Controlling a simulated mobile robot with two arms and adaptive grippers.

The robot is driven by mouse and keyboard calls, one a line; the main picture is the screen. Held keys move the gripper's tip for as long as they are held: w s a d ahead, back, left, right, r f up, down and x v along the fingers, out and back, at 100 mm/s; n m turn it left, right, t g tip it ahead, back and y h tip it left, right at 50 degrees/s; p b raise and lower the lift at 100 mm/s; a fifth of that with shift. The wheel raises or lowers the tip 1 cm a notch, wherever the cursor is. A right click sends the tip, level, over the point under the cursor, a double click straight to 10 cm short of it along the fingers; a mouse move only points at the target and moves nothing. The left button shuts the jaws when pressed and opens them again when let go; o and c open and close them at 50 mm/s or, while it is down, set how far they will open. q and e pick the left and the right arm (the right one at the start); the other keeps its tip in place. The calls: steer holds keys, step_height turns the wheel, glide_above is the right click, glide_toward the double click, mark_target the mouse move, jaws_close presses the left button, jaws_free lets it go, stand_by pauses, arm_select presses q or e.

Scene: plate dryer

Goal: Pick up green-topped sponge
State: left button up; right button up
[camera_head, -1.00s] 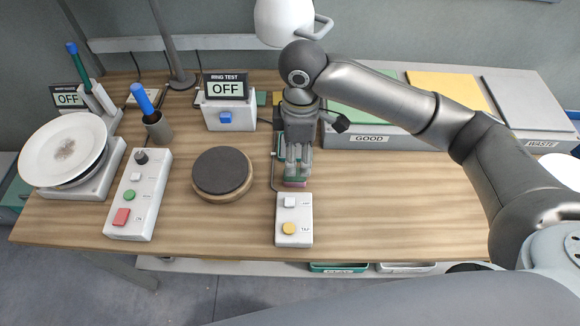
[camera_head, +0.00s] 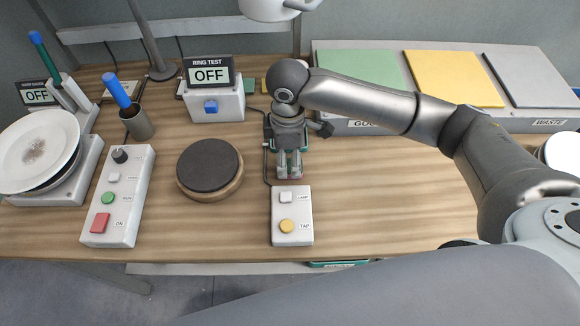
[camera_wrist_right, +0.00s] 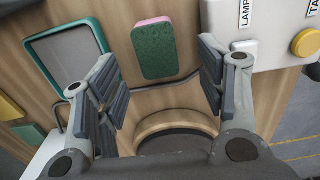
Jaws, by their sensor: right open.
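The green-topped sponge (camera_wrist_right: 155,50), with a pink edge, lies on the wooden table between the open fingers of my right gripper (camera_wrist_right: 165,90) in the right wrist view, a little beyond their tips. No contact shows. In the head view my right gripper (camera_head: 289,172) points down just behind the LAMP/TAP box, and its fingers hide most of the sponge; only a pinkish sliver shows at the tips. The right gripper is empty. My left gripper is not in view.
The LAMP/TAP box (camera_head: 292,222) stands close in front of the gripper. A round dark-topped disc (camera_head: 209,166) is to the left. A green-rimmed tray (camera_wrist_right: 95,30) lies beside the sponge. A cable runs near it. The table to the right (camera_head: 390,195) is clear.

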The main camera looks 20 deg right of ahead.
mark_target(290, 166)
steer(key=shift+w+d+f+p, duration=0.1)
steer(key=shift+f+p, duration=0.1)
steer(key=shift+f, duration=0.7)
steer(key=shift+s+d+f+p, duration=0.1)
steer(key=shift+f+p, duration=0.1)
steer(key=shift+f, duration=0.65)
steer(key=shift+w+d+f+p, duration=0.1)
steer(key=shift+f+p, duration=0.1)
steer(key=shift+f, duration=0.7)
steer(key=c, duration=0.7)
